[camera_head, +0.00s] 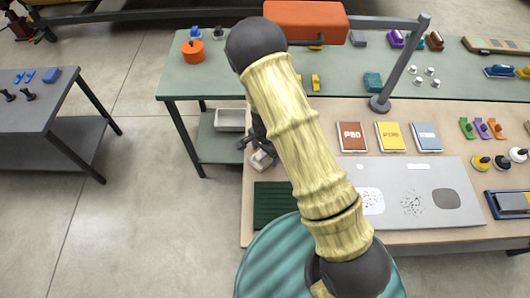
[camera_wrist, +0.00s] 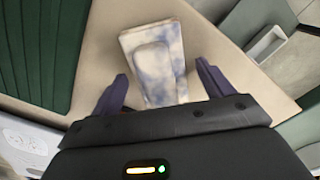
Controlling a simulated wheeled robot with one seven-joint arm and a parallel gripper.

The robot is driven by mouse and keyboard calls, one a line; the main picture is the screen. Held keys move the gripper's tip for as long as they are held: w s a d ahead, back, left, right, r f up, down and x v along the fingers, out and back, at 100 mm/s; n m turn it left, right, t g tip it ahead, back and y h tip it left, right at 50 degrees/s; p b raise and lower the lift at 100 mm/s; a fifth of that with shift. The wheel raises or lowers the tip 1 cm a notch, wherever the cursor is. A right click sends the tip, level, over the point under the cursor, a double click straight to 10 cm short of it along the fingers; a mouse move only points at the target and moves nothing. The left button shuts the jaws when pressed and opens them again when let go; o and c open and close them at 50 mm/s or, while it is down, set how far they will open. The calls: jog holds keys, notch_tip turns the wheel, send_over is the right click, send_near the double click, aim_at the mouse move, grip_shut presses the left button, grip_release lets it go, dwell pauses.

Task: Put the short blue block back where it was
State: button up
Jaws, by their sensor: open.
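My gripper (camera_wrist: 162,88) is open in the wrist view, its dark purple fingers on either side of a white and blue marbled block (camera_wrist: 155,60). The block lies on the beige table and looks like a flat piece with a smaller raised part on it. Its near end is hidden by my gripper. In the head view, my gripper (camera_head: 257,138) is partly hidden by my arm, and the pale block (camera_head: 262,161) shows just below it near the table's left edge. A plain blue block (camera_head: 52,75) lies on the dark table at the left. I cannot tell which one is the short blue block.
A dark green ridged mat (camera_head: 275,204) lies beside the marbled block. A grey board (camera_head: 415,200) with spots is to the right. A white bin (camera_head: 230,120) sits lower, beyond the beige table's edge. An orange box (camera_head: 305,22) and a grey post (camera_head: 402,65) stand behind.

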notch_tip(320, 180, up, 12)
jog(key=shift+f, duration=0.2)
dwell(0.7)
jog(key=s+d+r+n+t, duration=0.2)
jog(key=s+d+r+n, duration=0.7)
jog(key=s+d+r, duration=0.3)
jog(key=shift+s+d+r+t, duration=0.25)
jog(key=shift+d+r+t, duration=0.05)
jog(key=shift+d+r, duration=0.5)
